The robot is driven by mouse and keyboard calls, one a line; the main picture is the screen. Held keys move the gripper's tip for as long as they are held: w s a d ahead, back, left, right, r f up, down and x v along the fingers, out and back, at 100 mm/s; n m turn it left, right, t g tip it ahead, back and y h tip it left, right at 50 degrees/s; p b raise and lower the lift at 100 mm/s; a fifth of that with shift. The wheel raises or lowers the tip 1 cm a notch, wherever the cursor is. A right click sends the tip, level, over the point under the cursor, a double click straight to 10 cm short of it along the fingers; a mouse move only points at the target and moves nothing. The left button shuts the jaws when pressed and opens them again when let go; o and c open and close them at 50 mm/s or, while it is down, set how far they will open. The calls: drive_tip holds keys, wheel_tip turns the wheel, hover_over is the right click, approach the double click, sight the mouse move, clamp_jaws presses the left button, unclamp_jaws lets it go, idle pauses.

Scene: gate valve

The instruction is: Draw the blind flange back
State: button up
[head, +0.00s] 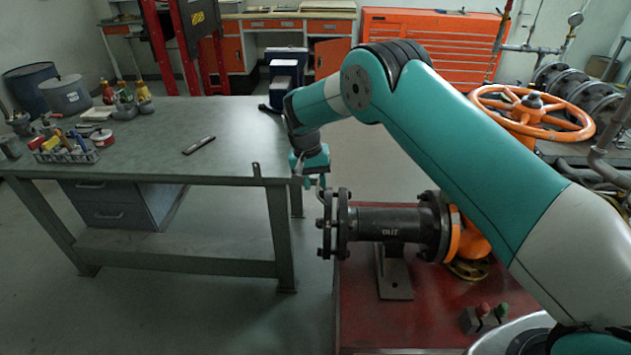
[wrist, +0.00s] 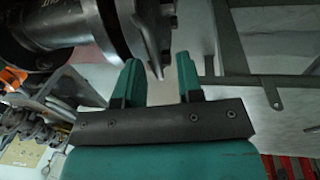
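The dark pipe (head: 385,223) marked OUT lies level and ends on its left in a bolted flange pair. The blind flange (head: 327,228) is the outermost disc, close against the pipe's flange (head: 342,225). My gripper (head: 318,180) is just above the blind flange at its upper left. In the wrist view my gripper (wrist: 158,70) shows two teal fingers standing apart. A dark grey edge of the blind flange (wrist: 150,42) reaches down toward the gap between them. I cannot tell whether either finger touches it.
A grey workbench (head: 230,125) stands at left, its corner near the flange. A red stand (head: 385,325) carries the pipe. An orange handwheel (head: 532,112) is at right. A small button box (head: 482,318) sits at the front. Open floor lies between bench and stand.

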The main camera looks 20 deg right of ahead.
drive_tip(key=shift+d, duration=0.2)
drive_tip(key=w+a+r+p, duration=0.1)
drive_tip(key=a+r, duration=0.2)
drive_tip(key=r, duration=1.4)
drive_tip(key=shift+r, duration=0.15)
drive_tip(key=s+d+r+n, duration=0.2)
drive_tip(key=s+r+n, duration=0.1)
drive_tip(key=s+r, duration=0.35)
drive_tip(key=s+a+r+n+y, duration=0.1)
drive_tip(key=s+n+y, duration=0.2)
drive_tip(key=s, duration=1.4)
drive_tip(key=s+a+r+n+y, duration=0.1)
drive_tip(key=s+n+y, duration=0.2)
drive_tip(key=s, duration=1.4)
drive_tip(key=shift+r+n+t, duration=0.3)
drive_tip(key=shift+r+n, duration=0.05)
drive_tip(key=shift+n, duration=0.45)
